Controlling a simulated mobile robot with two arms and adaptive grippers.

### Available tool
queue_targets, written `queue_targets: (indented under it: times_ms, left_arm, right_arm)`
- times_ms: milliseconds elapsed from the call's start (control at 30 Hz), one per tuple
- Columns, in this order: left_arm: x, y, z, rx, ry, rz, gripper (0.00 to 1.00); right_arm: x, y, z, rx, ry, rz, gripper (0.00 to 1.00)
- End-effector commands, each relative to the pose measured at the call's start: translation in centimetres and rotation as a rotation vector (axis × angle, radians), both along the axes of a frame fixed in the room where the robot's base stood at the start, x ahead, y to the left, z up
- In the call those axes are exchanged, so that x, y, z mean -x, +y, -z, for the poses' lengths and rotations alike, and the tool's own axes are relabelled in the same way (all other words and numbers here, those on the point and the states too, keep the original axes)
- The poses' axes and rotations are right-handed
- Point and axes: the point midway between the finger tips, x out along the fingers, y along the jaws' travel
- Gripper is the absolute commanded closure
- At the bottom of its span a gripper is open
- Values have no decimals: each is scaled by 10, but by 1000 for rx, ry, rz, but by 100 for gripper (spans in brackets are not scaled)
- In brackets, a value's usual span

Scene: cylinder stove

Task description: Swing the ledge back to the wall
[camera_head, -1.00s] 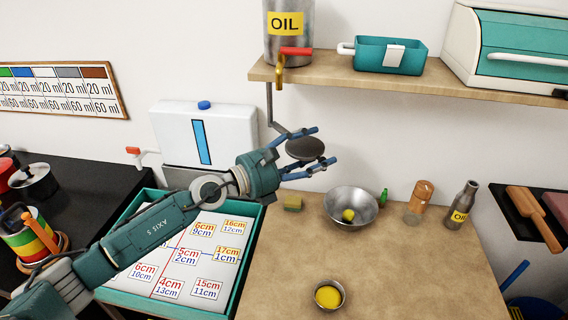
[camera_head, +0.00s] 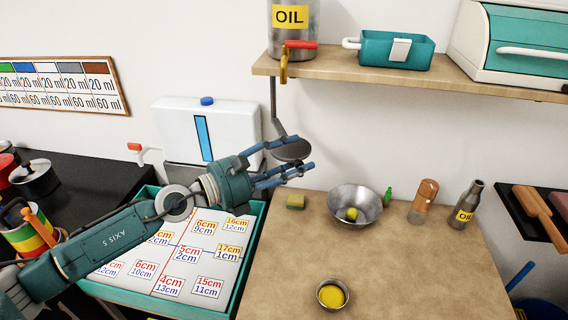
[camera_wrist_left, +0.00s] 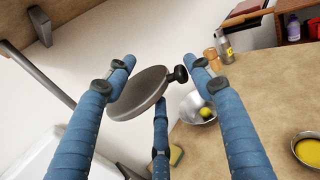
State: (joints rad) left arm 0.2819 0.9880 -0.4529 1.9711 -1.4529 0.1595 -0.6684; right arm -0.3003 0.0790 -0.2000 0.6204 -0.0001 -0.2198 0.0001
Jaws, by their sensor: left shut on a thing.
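The ledge (camera_head: 291,151) is a small round dark plate on a bent metal arm that hangs below the shelf, under the oil can's tap. It is close to the wall, to the right of the white tank. My left gripper (camera_head: 303,152) is shut on the ledge, with blue fingers on both sides of it. In the left wrist view the plate (camera_wrist_left: 138,95) lies tilted between the fingers (camera_wrist_left: 160,72), with a dark knob at its right edge. The rest of its arm is mostly out of that view. My right gripper is not in view.
The wooden shelf (camera_head: 350,76) above carries the oil can (camera_head: 291,35), a teal box (camera_head: 395,52) and a bread bin. A metal bowl (camera_head: 354,205), sponge (camera_head: 296,201) and bottles stand on the table (camera_head: 410,270) below. The white tank (camera_head: 235,130) is close on the left.

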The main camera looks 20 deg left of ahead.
Motion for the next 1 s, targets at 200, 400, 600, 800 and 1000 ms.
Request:
queue_targets:
  times_ms: [200,400,600,800,1000]
  left_arm:
    - [7,18,1,-2,-9,-23,64]
    - [12,19,-1,-1,-9,-21,64]
    - [13,18,-2,0,-9,-20,64]
    - [13,18,-2,2,-8,-20,64]
    - [12,18,-2,1,-8,-19,64]
  right_arm:
    - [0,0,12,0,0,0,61]
    - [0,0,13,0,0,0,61]
    - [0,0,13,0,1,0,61]
    - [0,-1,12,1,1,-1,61]
    - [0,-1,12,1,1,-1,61]
